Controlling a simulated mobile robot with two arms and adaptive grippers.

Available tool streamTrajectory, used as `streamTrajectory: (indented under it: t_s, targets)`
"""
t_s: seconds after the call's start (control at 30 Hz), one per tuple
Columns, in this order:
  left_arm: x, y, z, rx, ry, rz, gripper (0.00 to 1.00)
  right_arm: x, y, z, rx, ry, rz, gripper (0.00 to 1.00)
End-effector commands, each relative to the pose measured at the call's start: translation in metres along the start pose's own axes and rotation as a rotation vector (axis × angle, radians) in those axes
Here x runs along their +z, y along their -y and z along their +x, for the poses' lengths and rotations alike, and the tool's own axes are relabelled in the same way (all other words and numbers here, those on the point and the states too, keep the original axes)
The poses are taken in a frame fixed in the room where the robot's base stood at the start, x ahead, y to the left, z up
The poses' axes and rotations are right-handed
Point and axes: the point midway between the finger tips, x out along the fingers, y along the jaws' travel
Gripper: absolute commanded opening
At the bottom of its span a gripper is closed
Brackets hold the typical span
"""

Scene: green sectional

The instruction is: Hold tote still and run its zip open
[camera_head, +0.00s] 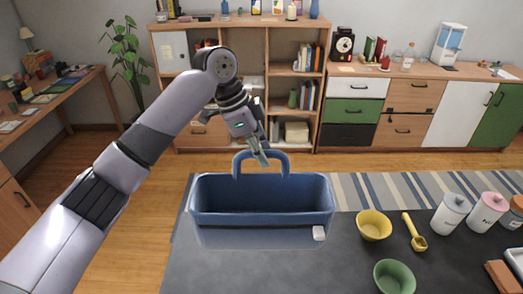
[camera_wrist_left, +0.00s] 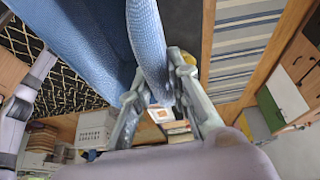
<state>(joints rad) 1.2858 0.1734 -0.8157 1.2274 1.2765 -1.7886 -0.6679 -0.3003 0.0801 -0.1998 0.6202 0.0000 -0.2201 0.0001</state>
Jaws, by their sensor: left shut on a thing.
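The blue tote (camera_head: 220,213) stands upright on the dark grey table top, its upper side showing a dark hollow. Its looped handle (camera_head: 281,162) rises at the far side. A dark line, which looks like the zip (camera_head: 255,226), runs along the front, with a white pull tab (camera_head: 319,232) at its right end. My left gripper (camera_head: 262,157) is shut on the handle from above. In the left wrist view, the handle (camera_wrist_left: 147,40) passes between the fingers of the left gripper (camera_wrist_left: 160,85). My right gripper is in neither view.
Right of the tote are a yellow bowl (camera_head: 374,225), a yellow scoop (camera_head: 416,240) and a green bowl (camera_head: 394,277). A white canister (camera_head: 451,213) and a pink-lidded one (camera_head: 487,212) stand farther right. The table in front of the tote is clear.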

Motion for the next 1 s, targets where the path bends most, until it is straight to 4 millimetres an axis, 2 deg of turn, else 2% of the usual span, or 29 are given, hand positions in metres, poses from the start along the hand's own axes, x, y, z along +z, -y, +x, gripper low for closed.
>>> streamTrajectory:
  t_s: [1.0]
  targets:
    - [0.012, 0.0, 0.028, -0.001, 0.0, 0.0, 0.0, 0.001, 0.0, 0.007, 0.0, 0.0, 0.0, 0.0]
